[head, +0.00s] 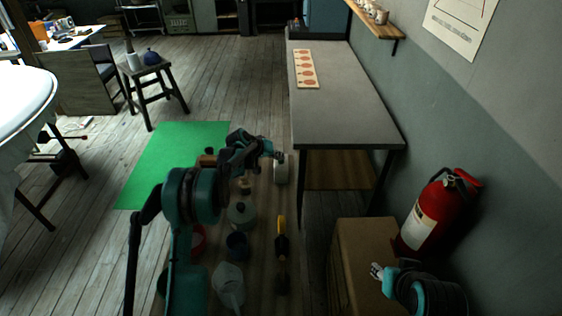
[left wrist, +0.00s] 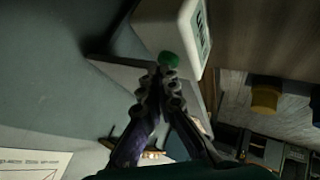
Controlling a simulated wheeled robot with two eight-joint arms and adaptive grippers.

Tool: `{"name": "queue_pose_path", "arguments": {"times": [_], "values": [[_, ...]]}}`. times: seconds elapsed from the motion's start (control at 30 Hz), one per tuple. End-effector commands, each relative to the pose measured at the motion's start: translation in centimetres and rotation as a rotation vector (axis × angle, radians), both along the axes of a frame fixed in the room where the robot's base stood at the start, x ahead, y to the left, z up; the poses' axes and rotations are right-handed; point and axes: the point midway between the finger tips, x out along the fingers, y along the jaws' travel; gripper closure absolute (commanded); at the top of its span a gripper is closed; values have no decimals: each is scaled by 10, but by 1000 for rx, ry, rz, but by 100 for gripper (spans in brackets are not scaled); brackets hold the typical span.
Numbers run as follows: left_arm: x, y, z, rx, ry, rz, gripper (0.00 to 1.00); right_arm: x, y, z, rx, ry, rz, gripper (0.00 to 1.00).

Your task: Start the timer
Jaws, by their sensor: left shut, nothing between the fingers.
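A white timer (left wrist: 165,22) with a green button (left wrist: 169,59) and a small display on its side fills the top of the left wrist view. In the head view, the pale block (head: 281,172) beside the grey table's near left corner looks like the same timer. My left gripper (head: 279,155) is shut and empty, right by that block. In the left wrist view its fingertips (left wrist: 164,76) are together just by the green button; I cannot tell if they touch it. My right gripper (head: 377,271) is low at the right; its jaw state is unclear.
The grey table (head: 345,115) bears a board with round samples (head: 305,68). A brown box (head: 355,255) and a red fire extinguisher (head: 435,212) stand at the right. Pots, a funnel (head: 229,283) and a yellow-handled tool (head: 281,240) lie below my left arm. A green mat (head: 165,160) covers floor at left.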

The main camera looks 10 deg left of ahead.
Motion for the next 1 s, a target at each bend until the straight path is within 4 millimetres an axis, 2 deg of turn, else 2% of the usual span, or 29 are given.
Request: {"name": "queue_pose_path", "arguments": {"times": [0.63, 1.0], "values": [[0, 0, -4, 0, 1, -1, 100, 0, 0, -3, 0, 0, 0, 62], [0, 0, 13, 0, 0, 0, 100, 0, 0, 5, 0, 0, 0, 62]]}}
